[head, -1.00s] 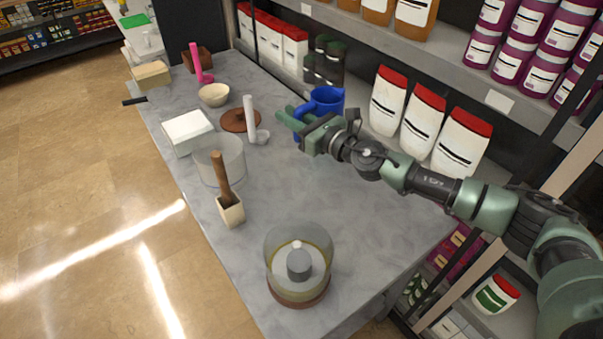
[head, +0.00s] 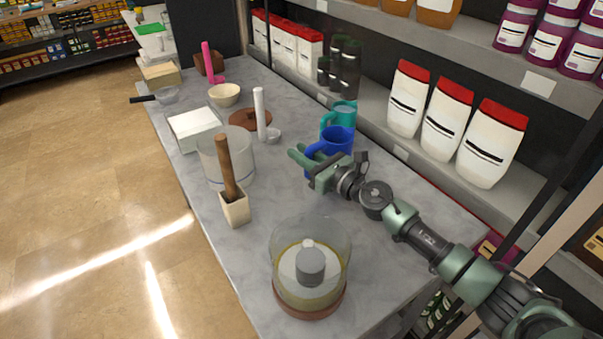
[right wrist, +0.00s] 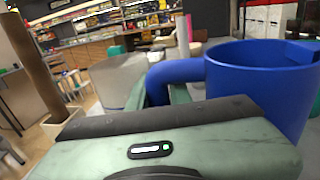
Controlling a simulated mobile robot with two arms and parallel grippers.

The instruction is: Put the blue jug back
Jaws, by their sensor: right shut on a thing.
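The blue jug (head: 336,142) is upright near the right side of the grey table, just in front of a teal jug (head: 345,112). My right gripper (head: 301,161) is shut on the blue jug's handle. In the right wrist view the blue jug (right wrist: 258,85) fills the right side, its handle (right wrist: 172,76) running in between my right gripper's fingers (right wrist: 165,92). I cannot tell whether the jug's base touches the table. My left gripper is not in view.
A clear container with a grey core (head: 310,265) stands at the table's front. A box with a wooden handle (head: 235,208), a clear cylinder (head: 240,160) and a white ladle-like tool (head: 262,118) stand to the left. White red-topped containers (head: 447,118) line the shelf at right.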

